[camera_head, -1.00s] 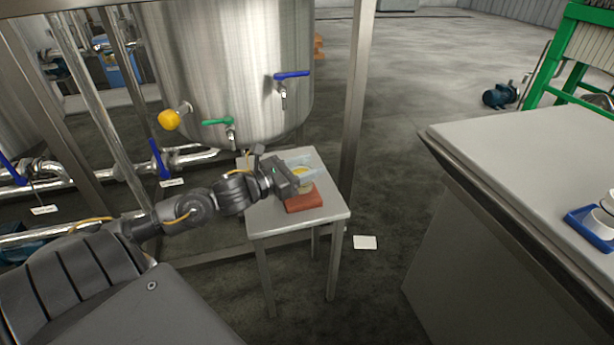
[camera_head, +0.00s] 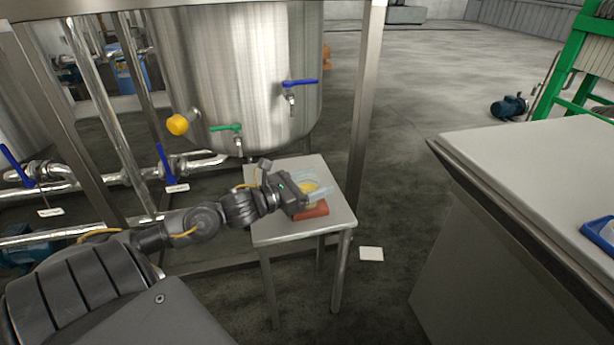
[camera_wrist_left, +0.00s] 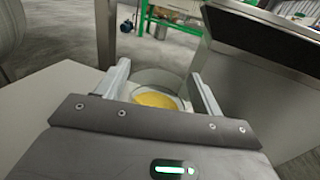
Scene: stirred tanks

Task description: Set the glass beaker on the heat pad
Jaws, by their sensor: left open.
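The glass beaker (camera_head: 309,187) with yellow liquid stands upright at the heat pad on the small table (camera_head: 265,222). The heat pad (camera_head: 314,210) is a flat orange-red block, partly hidden by my gripper and the beaker. I cannot tell whether the beaker's base rests fully on it. My left gripper (camera_head: 322,188) is open, with its fingers on either side of the beaker. In the left wrist view the beaker (camera_wrist_left: 157,99) shows between the two spread fingers (camera_wrist_left: 160,72), with its rim visible and its base hidden. My right gripper is not in view.
A steel tank (camera_head: 235,80) with green-handled and blue-handled valves stands close behind the table. A steel frame post (camera_head: 366,110) rises beside it. A counter (camera_head: 530,170) with a blue tray (camera_head: 600,233) stands at right. A white card (camera_head: 371,254) lies on the floor.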

